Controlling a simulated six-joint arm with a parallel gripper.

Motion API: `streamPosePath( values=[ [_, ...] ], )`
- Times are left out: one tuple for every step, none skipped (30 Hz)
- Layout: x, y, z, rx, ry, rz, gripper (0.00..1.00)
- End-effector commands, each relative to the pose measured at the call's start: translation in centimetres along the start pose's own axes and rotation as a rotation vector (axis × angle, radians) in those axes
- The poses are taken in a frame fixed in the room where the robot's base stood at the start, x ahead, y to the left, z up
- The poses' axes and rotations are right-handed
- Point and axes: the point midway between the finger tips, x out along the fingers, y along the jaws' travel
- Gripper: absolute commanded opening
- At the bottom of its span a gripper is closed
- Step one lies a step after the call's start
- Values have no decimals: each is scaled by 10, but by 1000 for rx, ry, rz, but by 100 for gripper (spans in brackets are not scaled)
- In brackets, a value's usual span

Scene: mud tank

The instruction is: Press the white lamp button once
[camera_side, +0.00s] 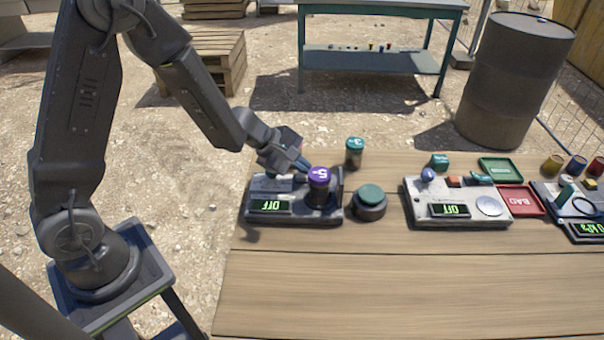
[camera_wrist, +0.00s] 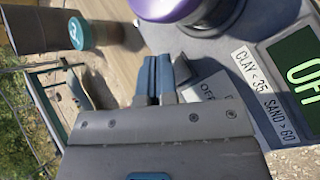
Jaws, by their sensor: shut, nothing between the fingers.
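My gripper (camera_side: 301,164) is shut and empty, with its blue fingertips low over the back of the left grey device (camera_side: 256,217). It stands just behind and left of a purple-capped jar marked 5 (camera_side: 319,178) on that device. The wrist view shows the closed fingers (camera_wrist: 157,62) pointing at the device's edge, beside a dark wedge-shaped part (camera_wrist: 183,68). I cannot tell whether they touch it. The device's display (camera_side: 270,205) reads OFF. I cannot make out a white lamp button for certain; the gripper and jar hide part of the device.
A teal-capped jar marked 3 (camera_side: 354,152) and a squat green-topped pot (camera_side: 370,200) stand right of the device. Further right are a second panel reading OFF (camera_side: 419,211), a green tray (camera_side: 501,168) and a red BAD tray (camera_side: 522,200). The table's front is clear.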

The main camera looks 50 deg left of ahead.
Motion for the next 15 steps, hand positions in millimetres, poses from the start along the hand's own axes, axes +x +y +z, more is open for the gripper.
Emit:
streamPosePath(
  values=[
    [1, 0, 0, 0, 0, 0, 0],
    [1, -1, 0, 0, 0, -1, 0],
    [1, -1, -1, 0, 0, -1, 0],
    [1, -1, -1, 0, 0, -1, 0],
    [2, -1, -1, 0, 0, -1, 0],
    [2, -1, -1, -1, 0, -1, 0],
    [2, -2, -1, -1, 0, -1, 0],
    [2, -2, -2, -1, -1, -1, 0],
    [3, -2, -2, -1, -1, 0, 0],
    [3, -2, -2, -1, 0, 0, 0],
    [3, -2, -2, -1, 0, 0, 0],
    [4, -2, -2, -1, 0, 0, 0],
    [4, -3, -2, -1, 0, 0, 0],
    [4, -3, -3, -1, 0, 0, 0],
    [4, -3, -3, -1, 0, 0, 0]
  ],
)
